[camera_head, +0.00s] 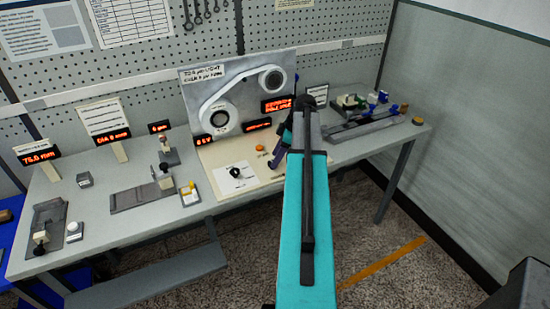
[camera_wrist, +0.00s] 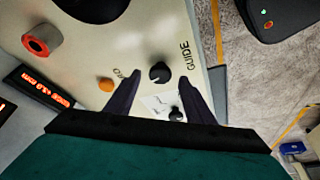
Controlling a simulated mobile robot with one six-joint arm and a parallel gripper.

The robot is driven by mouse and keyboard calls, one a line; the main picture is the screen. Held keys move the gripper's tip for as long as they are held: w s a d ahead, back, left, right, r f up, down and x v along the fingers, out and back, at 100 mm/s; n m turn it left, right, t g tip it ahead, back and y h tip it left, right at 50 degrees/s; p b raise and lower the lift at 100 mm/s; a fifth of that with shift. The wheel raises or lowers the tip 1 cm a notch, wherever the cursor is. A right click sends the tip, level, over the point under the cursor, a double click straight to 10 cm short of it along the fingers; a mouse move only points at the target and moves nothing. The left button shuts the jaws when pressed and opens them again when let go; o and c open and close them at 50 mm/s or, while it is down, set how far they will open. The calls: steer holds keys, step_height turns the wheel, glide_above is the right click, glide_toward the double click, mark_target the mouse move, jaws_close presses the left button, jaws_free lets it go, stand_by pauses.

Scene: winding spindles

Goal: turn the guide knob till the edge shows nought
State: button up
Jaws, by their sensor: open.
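The guide knob (camera_wrist: 159,72) is a small black knob with a white mark, beside the word GUIDE on the cream panel in the wrist view. My gripper (camera_wrist: 158,80) is open, its two dark fingers on either side of the knob with gaps; I cannot tell how far above the panel they are. In the head view my gripper (camera_head: 279,155) is over the panel's right part, and the guide knob cannot be made out there. A red-lit edge display (camera_wrist: 40,88) at the wrist view's left seems to read about +4.0 mm, tilted and blurred.
An orange button (camera_wrist: 106,84) sits left of the guide knob. Another black knob (camera_wrist: 177,114) on a white card is close by, partly between my fingers. A red-ended roller (camera_wrist: 41,38) stands up from the panel. Several gauges and fixtures stand on the grey bench (camera_head: 110,174).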

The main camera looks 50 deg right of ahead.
steer(key=shift+x, duration=0.95)
steer(key=c, duration=1.1)
steer(key=shift+o, duration=0.2)
